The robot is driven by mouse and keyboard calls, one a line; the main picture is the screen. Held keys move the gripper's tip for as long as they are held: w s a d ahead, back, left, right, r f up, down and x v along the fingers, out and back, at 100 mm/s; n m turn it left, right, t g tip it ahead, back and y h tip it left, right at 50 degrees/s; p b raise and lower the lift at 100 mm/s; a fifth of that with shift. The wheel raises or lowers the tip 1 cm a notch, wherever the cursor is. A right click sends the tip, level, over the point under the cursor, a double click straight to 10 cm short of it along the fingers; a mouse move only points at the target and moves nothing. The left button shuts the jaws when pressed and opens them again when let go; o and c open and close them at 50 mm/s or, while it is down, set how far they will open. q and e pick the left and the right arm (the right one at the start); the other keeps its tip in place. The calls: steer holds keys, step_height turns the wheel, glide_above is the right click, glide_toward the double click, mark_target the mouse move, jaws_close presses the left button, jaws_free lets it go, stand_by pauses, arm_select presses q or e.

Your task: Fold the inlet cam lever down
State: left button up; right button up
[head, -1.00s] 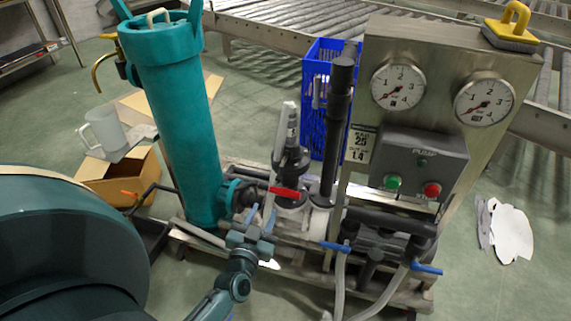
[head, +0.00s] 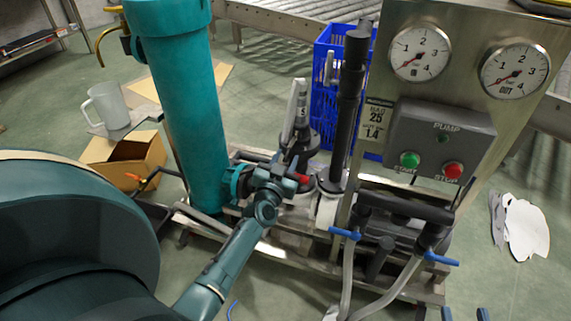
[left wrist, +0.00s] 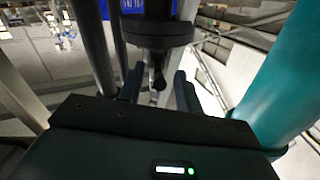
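A pale grey lever (head: 293,108) stands nearly upright beside the black fitting behind my left gripper. A similar grey lever (head: 330,68) stands by the black vertical pipe; I cannot tell for sure which is the inlet cam lever. My left gripper (head: 284,177) is at the fitting beside the teal cylinder (head: 180,105) and hides part of it. A red handle (head: 303,179) shows just right of it. In the left wrist view the fingers (left wrist: 156,90) are apart, with a black stem (left wrist: 157,72) of the fitting between or beyond them. My right gripper's fingertips (head: 465,314) show apart at the bottom edge.
The steel panel (head: 375,75) with gauges and the pump box (head: 440,140) stands to the right. Blue-handled valves (head: 345,234) and hoses are below it. A blue crate (head: 325,100) is behind. A cardboard box (head: 125,158) and white jug (head: 108,106) are left.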

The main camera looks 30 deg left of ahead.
arm_select(q)
steer(key=shift+w, duration=0.15)
steer(key=shift+c, duration=0.3)
jaws_close()
